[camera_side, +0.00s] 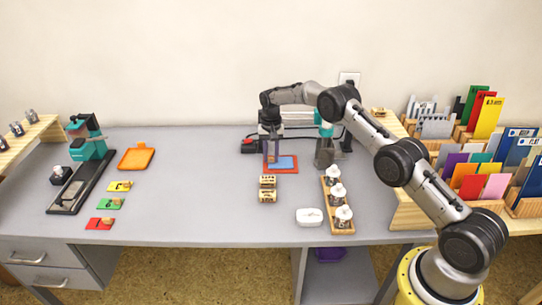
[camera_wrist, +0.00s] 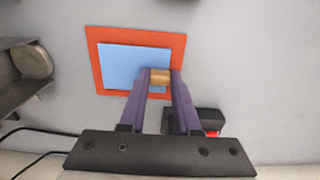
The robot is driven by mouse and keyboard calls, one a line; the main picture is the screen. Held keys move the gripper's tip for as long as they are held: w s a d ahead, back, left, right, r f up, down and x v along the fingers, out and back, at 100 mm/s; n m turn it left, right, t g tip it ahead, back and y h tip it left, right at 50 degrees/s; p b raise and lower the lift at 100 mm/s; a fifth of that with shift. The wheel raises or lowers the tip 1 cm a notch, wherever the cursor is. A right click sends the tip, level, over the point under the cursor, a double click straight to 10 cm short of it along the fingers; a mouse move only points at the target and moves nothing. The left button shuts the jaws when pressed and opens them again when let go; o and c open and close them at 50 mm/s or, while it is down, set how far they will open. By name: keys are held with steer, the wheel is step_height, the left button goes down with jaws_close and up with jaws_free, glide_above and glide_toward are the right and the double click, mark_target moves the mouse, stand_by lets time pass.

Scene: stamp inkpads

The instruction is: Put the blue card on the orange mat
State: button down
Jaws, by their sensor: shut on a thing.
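The blue card (camera_side: 284,162) lies over the orange mat (camera_side: 296,171), inside its outline. In the wrist view the orange mat (camera_wrist: 95,38) shows as a border around the blue card (camera_wrist: 125,62). My gripper (camera_side: 272,156) is low over the card. In the wrist view my gripper (camera_wrist: 160,77) is shut on a small tan block at the card's right edge, which looks like the card's grip. The fingers hide part of the card and mat. I cannot tell whether the card touches the mat.
Two small wooden blocks (camera_side: 267,189) stand in front of the mat. A wooden rack (camera_side: 338,203) with white-topped stamps and a white case (camera_side: 309,217) are to the right. Yellow, green and red cards (camera_side: 110,204) and an orange pad (camera_side: 136,158) lie left. The centre-left desk is clear.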

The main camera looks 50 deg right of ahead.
steer(key=shift+f, duration=0.15)
steer(key=c, duration=0.6)
jaws_free()
step_height(320, 180, up, 13)
step_height(320, 180, up, 14)
steer(key=n+t, duration=0.2)
glide_above(271, 157)
steer(key=s+a, duration=0.5)
steer(key=s, duration=0.2)
steer(key=s+a+r+n+t, duration=0.1)
steer(key=s+a+r+n, duration=0.25)
steer(key=s+r, duration=0.65)
steer(key=s+a+f+n+t, duration=0.1)
steer(key=s+f, duration=0.1)
steer(key=s, duration=0.7)
steer(key=s+a+f+n, duration=0.1)
steer(key=s+a+f, duration=0.1)
steer(key=s, duration=0.8)
steer(key=s+a+f+n+t, duration=0.1)
steer(key=s+f, duration=0.2)
steer(key=s, duration=0.6)
steer(key=shift+s+a+n+t, duration=0.15)
steer(key=shift+a+n+t, duration=0.1)
steer(key=shift+a+t, duration=0.1)
